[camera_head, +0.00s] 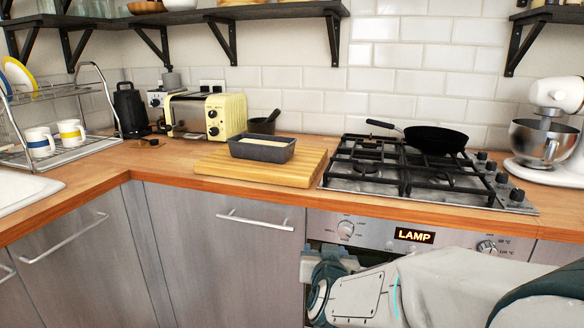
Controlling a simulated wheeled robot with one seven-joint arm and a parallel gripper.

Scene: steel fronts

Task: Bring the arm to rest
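My arm (425,288), white with dark teal joints, reaches in from the lower right corner, low in front of the oven. Its far end, with my gripper (324,266), is beside the left edge of the oven front, below the control panel. The fingers are not clear, and I cannot tell whether they are open or shut or touch the oven. The oven panel (375,232) shows the word LAMP. The arm hides most of the oven below it.
The wooden worktop (155,160) holds a cutting board (215,172) with a loaf tin (262,150), a yellow toaster (205,115), a hob (355,178) with a black pan (435,138), and a stand mixer (545,130). Steel cabinet fronts (225,265) with bar handles lie left of the oven.

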